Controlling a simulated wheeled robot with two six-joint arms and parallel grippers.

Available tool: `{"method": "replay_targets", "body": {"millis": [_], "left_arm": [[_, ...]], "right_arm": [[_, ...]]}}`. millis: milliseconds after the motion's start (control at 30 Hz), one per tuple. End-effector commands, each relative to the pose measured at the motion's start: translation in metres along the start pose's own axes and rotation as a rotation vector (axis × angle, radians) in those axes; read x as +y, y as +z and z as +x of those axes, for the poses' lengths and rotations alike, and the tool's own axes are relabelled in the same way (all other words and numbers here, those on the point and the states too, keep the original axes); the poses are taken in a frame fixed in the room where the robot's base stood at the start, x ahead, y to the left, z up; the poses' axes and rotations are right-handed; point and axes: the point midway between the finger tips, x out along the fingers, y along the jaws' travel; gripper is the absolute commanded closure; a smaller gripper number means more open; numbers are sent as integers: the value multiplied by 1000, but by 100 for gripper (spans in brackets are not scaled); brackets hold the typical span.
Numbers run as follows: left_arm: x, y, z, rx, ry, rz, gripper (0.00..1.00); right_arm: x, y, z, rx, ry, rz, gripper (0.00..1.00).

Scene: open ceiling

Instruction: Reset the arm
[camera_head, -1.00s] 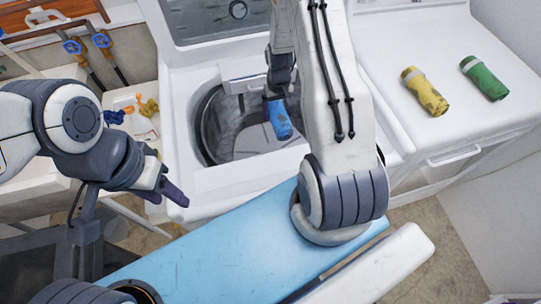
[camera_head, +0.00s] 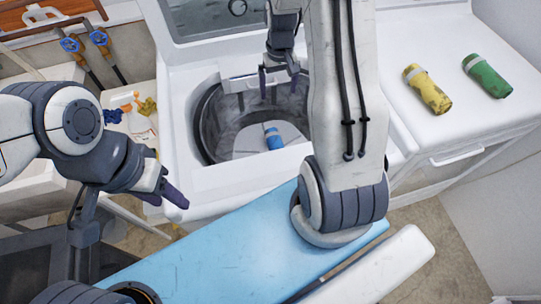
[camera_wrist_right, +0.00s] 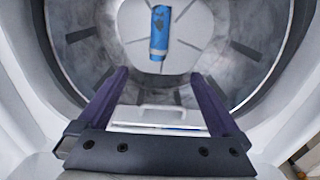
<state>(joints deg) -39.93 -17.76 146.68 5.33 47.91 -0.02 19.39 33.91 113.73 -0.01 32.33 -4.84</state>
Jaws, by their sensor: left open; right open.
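My right gripper (camera_head: 279,84) is open and empty over the opening of the top-loading washer (camera_head: 225,184). A blue cylinder-shaped item (camera_head: 273,138) lies in the drum, below the right gripper and apart from it. It also shows in the right wrist view (camera_wrist_right: 160,33), beyond the two open purple fingers (camera_wrist_right: 160,100). My left gripper (camera_head: 168,197) is at the left, in front of the washer's left front corner, open with nothing seen in it. My right arm hides part of the washer's right side.
A yellow roll (camera_head: 427,89) and a green roll (camera_head: 487,76) lie on the white machine (camera_head: 405,40) at the right. Small orange and blue items sit on a white surface (camera_head: 145,124) at the left. Pipes with blue valves (camera_head: 100,38) are at the back left.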

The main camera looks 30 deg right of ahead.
Motion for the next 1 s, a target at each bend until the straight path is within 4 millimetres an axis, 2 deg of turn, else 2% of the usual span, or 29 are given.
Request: {"method": "replay_targets", "body": {"millis": [133, 533, 633, 733, 833, 900, 967, 1000], "left_arm": [[0, 0, 1, 0, 0, 0, 50], [0, 0, 1, 0, 0, 0, 50], [0, 0, 1, 0, 0, 0, 50], [0, 0, 0, 0, 0, 0, 50], [0, 0, 0, 0, 0, 0, 50], [0, 0, 1, 0, 0, 0, 50], [0, 0, 1, 0, 0, 0, 50], [0, 0, 1, 0, 0, 0, 50]], "right_arm": [[0, 0, -6, 0, 0, 0, 0], [0, 0, -6, 0, 0, 0, 0], [-9, 2, -11, 2, -1, -18, 0], [-38, 11, -28, 10, -4, -81, 0], [-87, 35, -55, 19, -13, -191, 0], [-124, 64, -76, 25, -21, -289, 0], [-152, 94, -92, 27, -29, -376, 0], [-167, 116, -102, 28, -36, -435, 0]]}}
